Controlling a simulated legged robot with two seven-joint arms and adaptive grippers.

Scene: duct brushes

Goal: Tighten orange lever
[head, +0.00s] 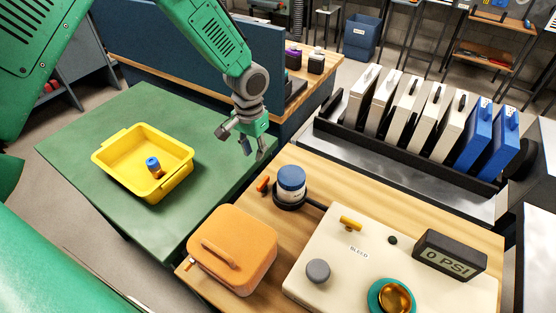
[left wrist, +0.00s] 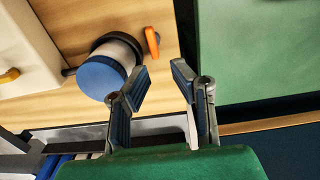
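The small orange lever (head: 263,184) sits on the wooden bench top, just left of a white jar with a blue lid (head: 291,180). The jar stands in a black ring holder (head: 289,205). In the left wrist view the lever (left wrist: 152,42) shows beside the ring, beyond the fingertips. My left gripper (head: 253,151) is open and empty, above and slightly left of the lever in the head view, apart from it. In the left wrist view the open fingers (left wrist: 160,78) have nothing between them. My right gripper is not in view.
A cream panel (head: 330,240) with a yellow handle (head: 351,223) and a 0 PSI gauge (head: 449,257) stands right of the jar. An orange case (head: 235,240) lies in front. A yellow bin (head: 110,158) stands on the green table. White and blue upright units line the back right.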

